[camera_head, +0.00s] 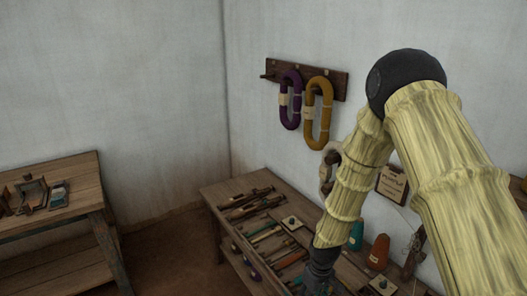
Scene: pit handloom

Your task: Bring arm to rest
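My arm, in pale yellow ribbed sleeves, fills the right side of the head view. It bends at a dark round elbow, and its forearm runs down to a dark wrist at the bottom edge. My gripper's fingers are not visible below the wrist, so whether they are open or shut does not show. The wrist is in front of the wooden workbench (213,194), and I cannot tell how far above it. The arm hides part of the bench and the wall behind.
Several wooden tools (245,204) lie on the bench, with a teal cone (356,236) and an orange cone (378,252). Purple (290,100) and mustard (318,112) skeins hang from a wall rack (340,84). A table (80,165) stands left; bare floor (172,255) lies between.

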